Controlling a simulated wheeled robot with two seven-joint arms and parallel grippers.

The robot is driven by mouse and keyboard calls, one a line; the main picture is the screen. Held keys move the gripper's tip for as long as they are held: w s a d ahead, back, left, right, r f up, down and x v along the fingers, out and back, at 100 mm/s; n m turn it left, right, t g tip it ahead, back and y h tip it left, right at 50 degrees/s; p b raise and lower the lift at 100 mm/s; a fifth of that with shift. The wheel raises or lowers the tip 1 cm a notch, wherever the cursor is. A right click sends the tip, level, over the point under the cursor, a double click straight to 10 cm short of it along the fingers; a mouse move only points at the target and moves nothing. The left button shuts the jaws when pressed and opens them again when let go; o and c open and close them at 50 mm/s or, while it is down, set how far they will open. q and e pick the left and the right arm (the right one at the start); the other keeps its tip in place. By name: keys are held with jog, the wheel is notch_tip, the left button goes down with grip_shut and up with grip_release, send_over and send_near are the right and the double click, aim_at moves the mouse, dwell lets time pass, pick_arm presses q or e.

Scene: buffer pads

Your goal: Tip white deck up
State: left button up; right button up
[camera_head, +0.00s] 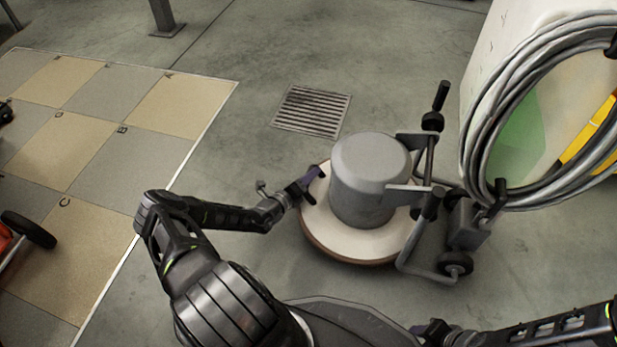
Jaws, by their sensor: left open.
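The white deck (352,238) is a round, pale disc with a brown lower edge, lying about level on the floor. A grey cylindrical motor housing (368,183) stands on top of it. A dark handle frame with wheels (455,264) joins it on the right. My left gripper (312,181) is open at the deck's left rim. I cannot tell whether its fingers are around the rim or only beside it.
A floor drain grate (312,111) lies behind the machine. A coiled grey hose (483,122) hangs on a pale tank (487,60) at right. Tan and grey floor tiles (92,150) cover the left. An orange wheeled item (8,246) stands at the left edge. Bare concrete lies between.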

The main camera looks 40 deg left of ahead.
pick_arm(q)
grip_shut()
dwell(1.3)
